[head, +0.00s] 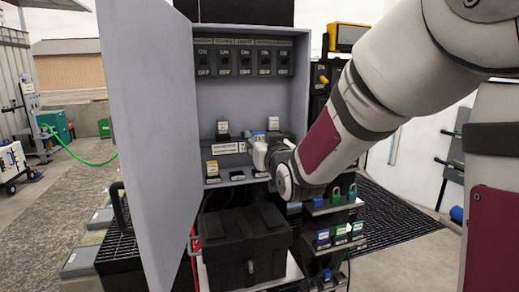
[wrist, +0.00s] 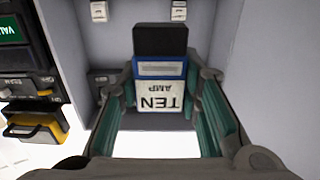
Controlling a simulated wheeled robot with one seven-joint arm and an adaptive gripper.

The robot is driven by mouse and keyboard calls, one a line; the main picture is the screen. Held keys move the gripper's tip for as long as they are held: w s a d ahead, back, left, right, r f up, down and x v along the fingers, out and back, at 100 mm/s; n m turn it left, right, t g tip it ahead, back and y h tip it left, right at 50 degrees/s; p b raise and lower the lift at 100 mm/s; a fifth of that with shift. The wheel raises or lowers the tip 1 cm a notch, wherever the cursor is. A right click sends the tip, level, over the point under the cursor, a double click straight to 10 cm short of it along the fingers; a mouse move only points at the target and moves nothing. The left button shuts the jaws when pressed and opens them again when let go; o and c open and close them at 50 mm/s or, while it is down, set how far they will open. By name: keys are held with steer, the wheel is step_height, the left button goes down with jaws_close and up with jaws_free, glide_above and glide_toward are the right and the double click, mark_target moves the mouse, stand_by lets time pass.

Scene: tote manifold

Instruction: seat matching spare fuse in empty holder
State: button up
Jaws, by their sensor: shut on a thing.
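My gripper (wrist: 165,100) is shut on a blue fuse (wrist: 158,68) with a white label reading TEN AMP, upside down in the wrist view. The pads press its two sides. A dark block (wrist: 160,38) shows just beyond the fuse; I cannot tell whether they touch. In the head view my gripper (head: 259,154) is inside the open grey cabinet (head: 206,100), with a bit of blue at its tip. White-labelled fuses (head: 223,128) (head: 273,123) stand on the upper ledge.
The cabinet door (head: 150,140) stands open at left. A row of switches (head: 244,60) lines the cabinet top. A black case (head: 245,245) sits below. Padlocks (head: 340,232) hang on racks at lower right, near my arm.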

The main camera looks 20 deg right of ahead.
mark_target(259, 132)
steer(key=shift+r, duration=1.95)
